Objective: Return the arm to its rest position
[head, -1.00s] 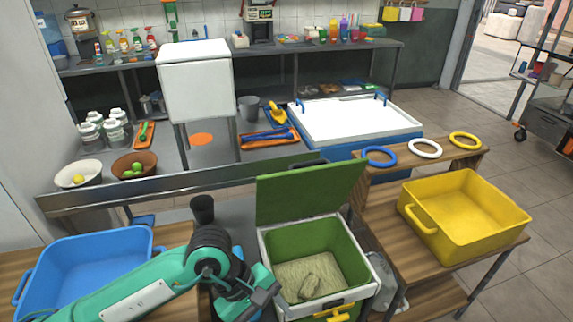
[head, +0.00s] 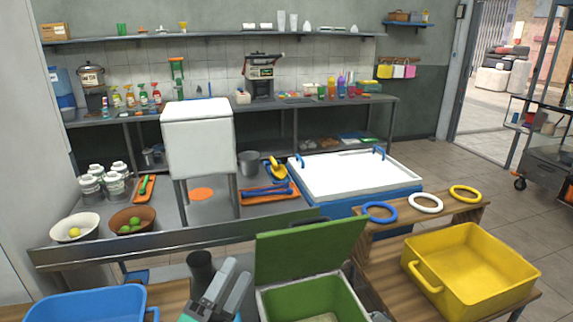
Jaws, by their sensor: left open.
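My left gripper (head: 224,290) shows at the bottom of the head view, a little left of the centre. Its two grey fingers point up and are apart, with nothing seen between them. It is to the left of the green bin (head: 312,298), whose lid (head: 308,249) stands open. Most of my left arm is below the picture's edge. My right gripper is not in view.
A blue tub (head: 85,306) is at the lower left and a yellow tub (head: 470,262) at the lower right. A white box on legs (head: 198,140) stands on the metal counter. A dark cylinder (head: 200,268) is close behind my left gripper.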

